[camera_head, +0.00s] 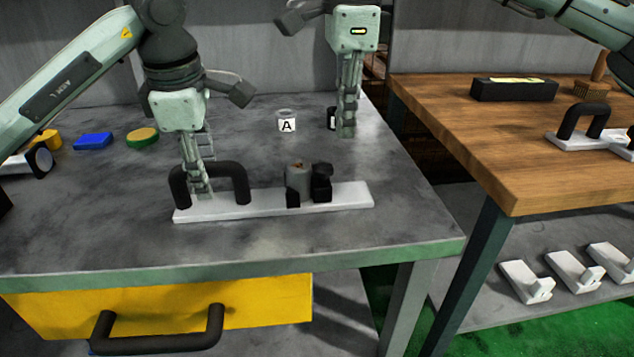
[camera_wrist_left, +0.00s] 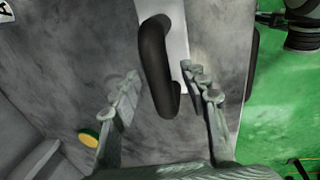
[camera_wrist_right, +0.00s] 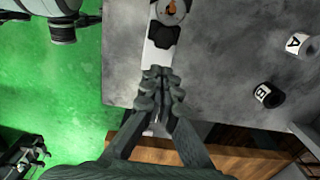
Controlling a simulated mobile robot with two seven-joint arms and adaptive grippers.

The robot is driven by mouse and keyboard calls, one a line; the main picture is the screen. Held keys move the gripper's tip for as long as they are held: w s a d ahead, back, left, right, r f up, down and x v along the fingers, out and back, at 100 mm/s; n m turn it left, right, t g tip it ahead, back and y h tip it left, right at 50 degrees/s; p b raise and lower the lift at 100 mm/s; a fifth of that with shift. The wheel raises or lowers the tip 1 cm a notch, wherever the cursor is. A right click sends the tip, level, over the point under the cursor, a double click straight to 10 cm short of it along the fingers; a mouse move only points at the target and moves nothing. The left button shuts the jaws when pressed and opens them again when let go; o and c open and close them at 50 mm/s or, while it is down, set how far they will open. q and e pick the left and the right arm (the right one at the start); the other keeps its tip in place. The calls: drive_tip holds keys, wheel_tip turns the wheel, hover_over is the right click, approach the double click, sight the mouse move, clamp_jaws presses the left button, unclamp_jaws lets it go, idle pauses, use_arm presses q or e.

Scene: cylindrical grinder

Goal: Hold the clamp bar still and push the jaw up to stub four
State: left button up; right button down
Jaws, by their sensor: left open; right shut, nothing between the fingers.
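The clamp bar is a long white bar (camera_head: 265,207) with a black arched handle (camera_head: 245,180) at its left end. In the left wrist view the handle (camera_wrist_left: 153,65) lies between the parted fingers of my open left gripper (camera_head: 200,188); contact is unclear. Towards the bar's right end stand a grey cylinder (camera_head: 298,180) and black blocks, one of them probably the jaw (camera_head: 322,185). The right wrist view shows a black block (camera_wrist_right: 163,35) ahead of my right gripper (camera_wrist_right: 160,80). That gripper is shut and empty, over the bar's right end. I cannot make out numbered stubs.
A white piece marked A (camera_head: 286,122) and a black labelled piece (camera_head: 332,118) stand behind the bar. Blue (camera_head: 93,141) and green-yellow (camera_head: 142,137) pieces lie at the left. A wooden bench (camera_head: 500,150) stands right, past a gap. The table front is clear.

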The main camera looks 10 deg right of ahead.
use_arm(q)
wheel_tip(320, 180, up, 12)
drive_tip(key=s, duration=0.2)
drive_tip(key=shift+s, duration=0.15)
drive_tip(key=shift+f, duration=0.15)
idle(0.3)
